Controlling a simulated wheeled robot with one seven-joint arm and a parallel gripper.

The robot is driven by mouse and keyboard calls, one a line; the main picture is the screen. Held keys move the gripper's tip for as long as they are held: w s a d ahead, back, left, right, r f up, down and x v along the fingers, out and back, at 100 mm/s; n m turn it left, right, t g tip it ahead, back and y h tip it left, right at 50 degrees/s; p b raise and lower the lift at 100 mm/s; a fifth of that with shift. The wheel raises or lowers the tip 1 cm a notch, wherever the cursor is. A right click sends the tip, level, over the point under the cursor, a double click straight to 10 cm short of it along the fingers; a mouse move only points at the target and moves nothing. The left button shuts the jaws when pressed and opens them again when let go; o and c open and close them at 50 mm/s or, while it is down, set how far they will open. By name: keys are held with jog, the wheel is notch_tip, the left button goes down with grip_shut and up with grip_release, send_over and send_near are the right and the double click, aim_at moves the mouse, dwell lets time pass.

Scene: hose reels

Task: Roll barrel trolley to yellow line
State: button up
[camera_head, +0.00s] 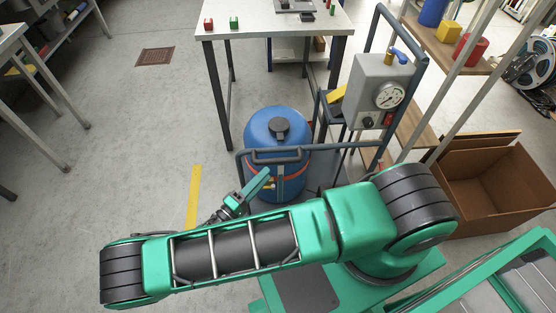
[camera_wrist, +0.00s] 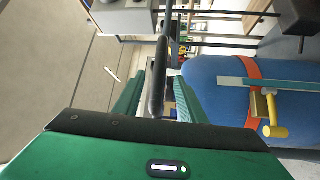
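The barrel trolley carries a blue barrel (camera_head: 262,128) with a dark cap and an orange strap. Its dark handle bar (camera_head: 277,160) runs across the barrel's near side. My gripper (camera_head: 264,174) is at this bar, left of the barrel's middle. In the wrist view, the bar (camera_wrist: 158,82) passes between my two green fingers (camera_wrist: 160,92), with gaps on both sides, so the gripper looks open around it. The barrel (camera_wrist: 222,75) is on the right there, with a yellow valve. The yellow line (camera_head: 193,196) lies on the floor left of the trolley. My arm hides the trolley's lower part.
A white-topped table (camera_head: 265,22) stands behind the barrel, its near left leg close by. A grey gauge box (camera_head: 375,90) on a dark frame stands to the right. A cardboard box (camera_head: 490,190) is further right. The floor on the left is clear around a drain grate (camera_head: 155,56).

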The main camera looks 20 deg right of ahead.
aim_at(278, 161)
jog(key=x, duration=0.8)
jog(key=shift+d+r, duration=0.1)
jog(key=shift+d, duration=0.15)
grip_shut()
